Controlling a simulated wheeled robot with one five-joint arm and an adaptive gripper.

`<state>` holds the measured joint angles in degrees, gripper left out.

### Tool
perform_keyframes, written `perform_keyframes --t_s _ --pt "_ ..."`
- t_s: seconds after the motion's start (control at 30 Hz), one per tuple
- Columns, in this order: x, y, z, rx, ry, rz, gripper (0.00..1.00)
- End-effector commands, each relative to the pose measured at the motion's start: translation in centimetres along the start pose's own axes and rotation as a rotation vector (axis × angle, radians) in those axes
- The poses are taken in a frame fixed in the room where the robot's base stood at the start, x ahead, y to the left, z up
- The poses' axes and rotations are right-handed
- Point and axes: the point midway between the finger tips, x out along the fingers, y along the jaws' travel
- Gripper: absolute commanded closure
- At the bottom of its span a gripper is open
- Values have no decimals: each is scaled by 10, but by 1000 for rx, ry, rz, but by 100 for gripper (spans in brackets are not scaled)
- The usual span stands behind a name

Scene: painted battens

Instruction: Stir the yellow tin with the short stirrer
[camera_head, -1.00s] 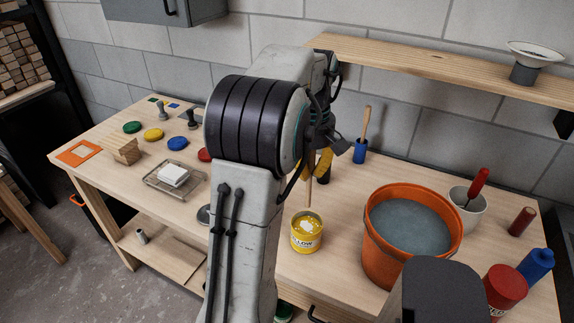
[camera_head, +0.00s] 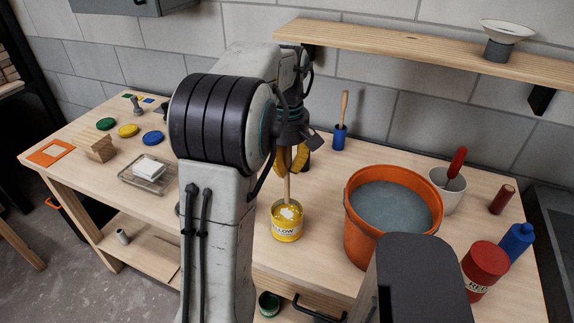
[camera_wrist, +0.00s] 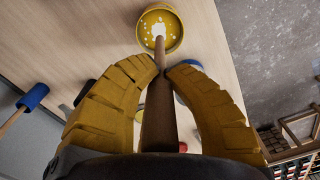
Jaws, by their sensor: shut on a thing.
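My gripper (camera_head: 291,168) is shut on a wooden stirrer (camera_head: 287,188), which points down towards the yellow tin (camera_head: 287,231) on the bench. In the wrist view the yellow fingers (camera_wrist: 166,70) close around the stirrer (camera_wrist: 158,115). Its far end overlaps the open mouth of the tin (camera_wrist: 176,37), among white patches on yellow paint. The end appears to be inside the rim; how deep it sits cannot be told.
An orange bucket (camera_head: 364,238) of grey liquid stands right of the tin. A wooden shelf (camera_head: 420,48) runs above.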

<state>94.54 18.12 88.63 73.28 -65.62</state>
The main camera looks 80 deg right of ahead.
Motion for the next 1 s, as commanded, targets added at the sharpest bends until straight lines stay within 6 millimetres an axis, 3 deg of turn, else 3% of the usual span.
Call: perform_keyframes --t_s 1.0 --pt "74 0 0 0 0 0 100"
